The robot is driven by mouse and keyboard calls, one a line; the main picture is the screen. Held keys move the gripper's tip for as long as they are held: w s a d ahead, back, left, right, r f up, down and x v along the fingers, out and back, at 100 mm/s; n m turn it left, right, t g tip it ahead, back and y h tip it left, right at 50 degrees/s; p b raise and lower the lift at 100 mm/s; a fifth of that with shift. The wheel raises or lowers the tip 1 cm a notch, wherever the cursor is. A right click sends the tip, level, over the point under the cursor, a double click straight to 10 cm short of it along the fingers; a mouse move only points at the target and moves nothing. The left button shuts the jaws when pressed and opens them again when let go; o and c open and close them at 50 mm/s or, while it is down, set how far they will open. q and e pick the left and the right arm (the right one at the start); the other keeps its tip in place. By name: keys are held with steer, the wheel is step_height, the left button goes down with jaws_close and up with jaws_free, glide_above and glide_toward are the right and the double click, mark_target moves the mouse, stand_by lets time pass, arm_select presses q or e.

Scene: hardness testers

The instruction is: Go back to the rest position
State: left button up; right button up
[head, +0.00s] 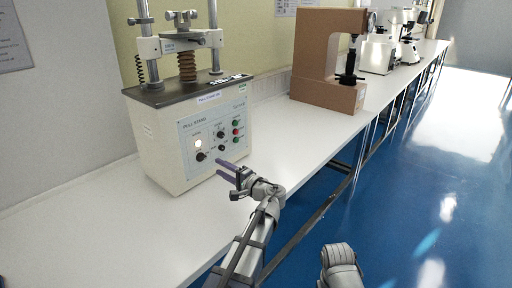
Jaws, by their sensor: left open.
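My left gripper (219,169), with purple fingers, is in front of the pull stand's panel, at its lower right, over the front edge of the white bench. Its two fingers are apart with nothing between them. The pull stand (170,140) is a cream box with a dark top, two columns and a spring, with knobs and coloured buttons on its panel. I cannot tell the exact gap between fingers and panel. A grey rounded part of mine shows at the bottom; my right gripper is not in view.
The white bench (95,235) runs from the lower left to the far right. A brown hardness tester (315,88) stands farther along it, with white testers (378,55) beyond. The blue floor (420,190) on the right is clear. Bench legs stand below the edge.

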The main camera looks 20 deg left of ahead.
arm_select(q)
steer(key=s+d+f+g+h+p, duration=0.1)
steer(key=s+d+h+p, duration=0.1)
steer(key=s+d+p, duration=0.1)
steer(key=s+d+f+n+g+h+p, duration=0.1)
steer(key=s+d+h+p, duration=0.2)
steer(key=s+d+p, duration=0.1)
steer(key=s+d+f+g+h+p, duration=0.1)
steer(key=s+d+h+p, duration=0.1)
steer(key=s+d+p, duration=0.1)
steer(key=shift+s+d+n+h+p, duration=0.2)
steer(key=shift+d+n+h+p, duration=0.1)
steer(key=shift+d+p, duration=0.4)
steer(key=s+d+g+h+p, duration=0.4)
steer(key=s+d+h+p, duration=0.3)
steer(key=s+d, duration=0.7)
steer(key=d, duration=0.3)
steer(key=shift+s+d+m+h+p, duration=0.25)
steer(key=shift+d+m+h+p, duration=0.05)
steer(key=shift+d+m+h, duration=0.1)
